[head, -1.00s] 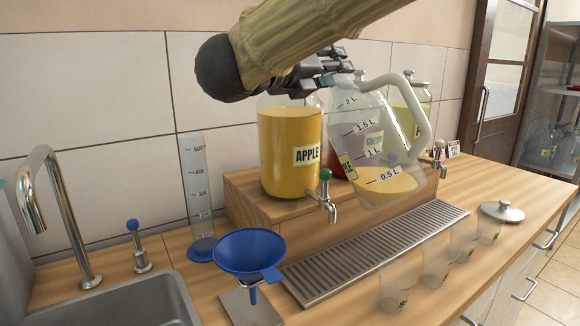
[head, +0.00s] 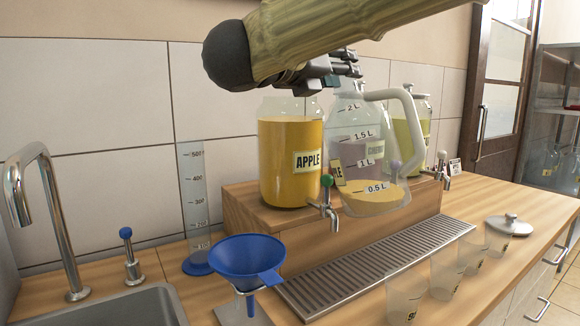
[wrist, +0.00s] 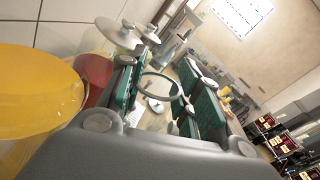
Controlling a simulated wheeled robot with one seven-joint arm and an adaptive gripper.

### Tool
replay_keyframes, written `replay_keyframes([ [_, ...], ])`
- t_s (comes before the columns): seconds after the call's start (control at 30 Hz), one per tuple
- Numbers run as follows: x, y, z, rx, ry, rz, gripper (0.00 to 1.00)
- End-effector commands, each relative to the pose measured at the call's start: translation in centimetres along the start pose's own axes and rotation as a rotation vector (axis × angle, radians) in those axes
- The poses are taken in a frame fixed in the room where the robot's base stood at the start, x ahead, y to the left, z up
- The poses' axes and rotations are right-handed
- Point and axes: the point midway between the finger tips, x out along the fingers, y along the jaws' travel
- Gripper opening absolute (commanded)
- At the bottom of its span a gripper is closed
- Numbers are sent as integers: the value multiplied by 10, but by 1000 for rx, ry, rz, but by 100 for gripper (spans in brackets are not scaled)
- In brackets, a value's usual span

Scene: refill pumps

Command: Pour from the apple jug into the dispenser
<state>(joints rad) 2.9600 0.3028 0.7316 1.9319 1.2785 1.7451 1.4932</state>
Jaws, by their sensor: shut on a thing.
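The apple jug (head: 352,120) is clear, with a volume scale and a pale handle (head: 408,115). Yellow juice lies in its bottom, near the 0.5 L mark. My gripper (head: 345,78) is shut on the jug near its top and holds it almost upright, right of the apple dispenser. The apple dispenser (head: 290,165) is a clear jar labelled APPLE, filled high with yellow juice, with no lid on top. It also shows at the left of the wrist view (wrist: 35,85). The wrist view shows a clear round rim (wrist: 158,90) between the green finger pads.
A reddish dispenser stands behind the jug, and a lidded yellow-green one (head: 410,125) farther right. Taps (head: 328,205) stick out above the drip tray (head: 370,265). A blue funnel (head: 245,255), measuring cylinder (head: 195,205), several cups (head: 447,270) and a loose lid (head: 508,225) stand around.

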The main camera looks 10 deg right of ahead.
Motion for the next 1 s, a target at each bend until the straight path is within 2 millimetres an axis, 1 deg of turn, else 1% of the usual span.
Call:
replay_keyframes([
  [0.03,1,-2,-5,25,2,2,0],
  [0.6,1,-34,-4,263,2,6,0],
  [0.8,0,-44,-3,334,0,8,0],
  [1.0,-1,-48,0,365,-1,10,0],
])
